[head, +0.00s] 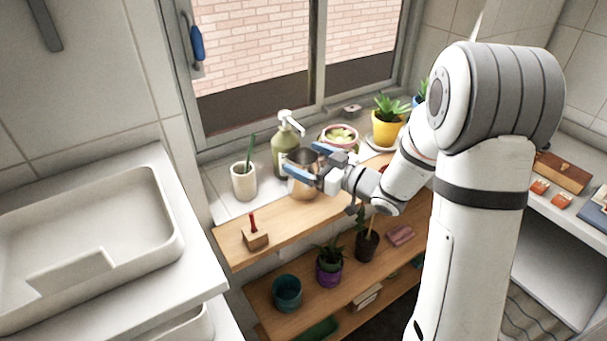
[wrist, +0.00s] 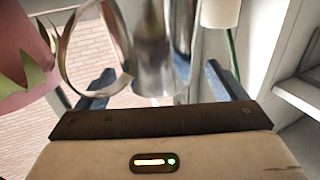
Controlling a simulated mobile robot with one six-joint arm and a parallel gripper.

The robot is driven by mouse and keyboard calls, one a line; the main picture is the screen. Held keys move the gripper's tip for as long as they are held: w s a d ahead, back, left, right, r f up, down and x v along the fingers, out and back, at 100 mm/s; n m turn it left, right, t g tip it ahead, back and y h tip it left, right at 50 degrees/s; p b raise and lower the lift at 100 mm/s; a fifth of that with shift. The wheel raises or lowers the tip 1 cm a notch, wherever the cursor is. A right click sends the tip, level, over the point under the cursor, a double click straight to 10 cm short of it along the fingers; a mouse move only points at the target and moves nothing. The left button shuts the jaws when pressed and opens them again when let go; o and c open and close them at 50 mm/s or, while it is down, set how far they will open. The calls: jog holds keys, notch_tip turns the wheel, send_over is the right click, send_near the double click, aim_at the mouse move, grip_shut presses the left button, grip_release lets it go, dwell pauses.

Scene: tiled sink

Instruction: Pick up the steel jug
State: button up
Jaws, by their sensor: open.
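The steel jug (head: 304,188) stands upright near the front of the window ledge, at the wooden shelf's back edge, and reflects warm tones. In the wrist view its shiny body (wrist: 168,40) fills the top middle, with its looped handle (wrist: 68,62) to the left. My gripper (head: 310,162) is open at the jug's upper part, its blue fingers reaching from the right. In the wrist view the open fingers of my gripper (wrist: 165,85) lie on either side of the jug. I cannot tell whether either finger touches it. The jug's base is hidden in the wrist view.
A green soap dispenser (head: 284,150) stands close behind the jug. A white cup (head: 244,182) with a green brush is to its left. A pink pot (head: 340,138) and a yellow pot (head: 388,128) stand to the right. A wooden block (head: 255,238) sits on the shelf (head: 290,222).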

jog(key=shift+f, duration=0.1)
jog(key=c, duration=1.9)
jog(key=shift+c, duration=0.2)
jog(key=r+b+v, duration=0.2)
jog(key=v, duration=0.7)
jog(key=r+b+v, duration=0.1)
jog(key=b+v, duration=0.2)
jog(key=v, duration=0.6)
jog(key=shift+r, duration=0.4)
